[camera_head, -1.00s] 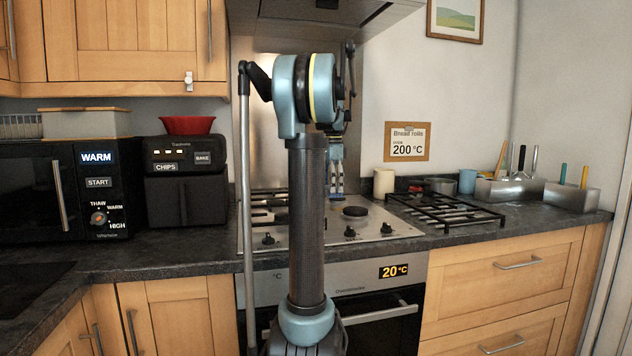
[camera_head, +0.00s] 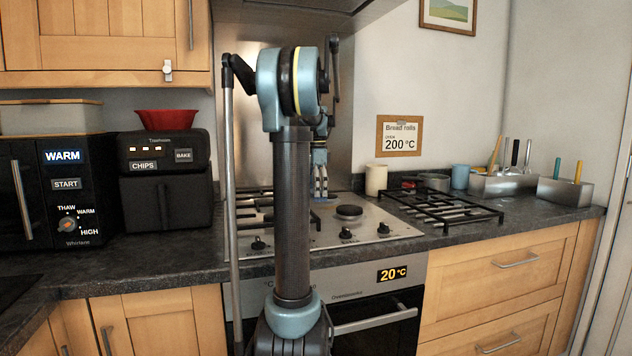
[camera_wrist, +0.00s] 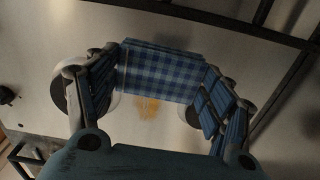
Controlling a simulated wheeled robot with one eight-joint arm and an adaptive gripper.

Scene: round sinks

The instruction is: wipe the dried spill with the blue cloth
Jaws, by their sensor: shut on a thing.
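The blue checked cloth (camera_wrist: 160,75) is folded into a flat pad and held between the two fingers of my gripper (camera_wrist: 163,64) in the wrist view. The dried spill (camera_wrist: 147,107) is an orange-brown patch on the pale steel hob surface (camera_wrist: 45,120), just below the cloth's edge in the picture; the cloth may hide part of it. My gripper (camera_head: 320,186) also shows over the hob in the head view, partly behind my own arm. I cannot tell whether the cloth touches the hob.
A cream cup (camera_head: 376,180) is at the back. An air fryer (camera_head: 165,180) and a microwave (camera_head: 62,190) stand at left. The hood (camera_head: 290,10) hangs above.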

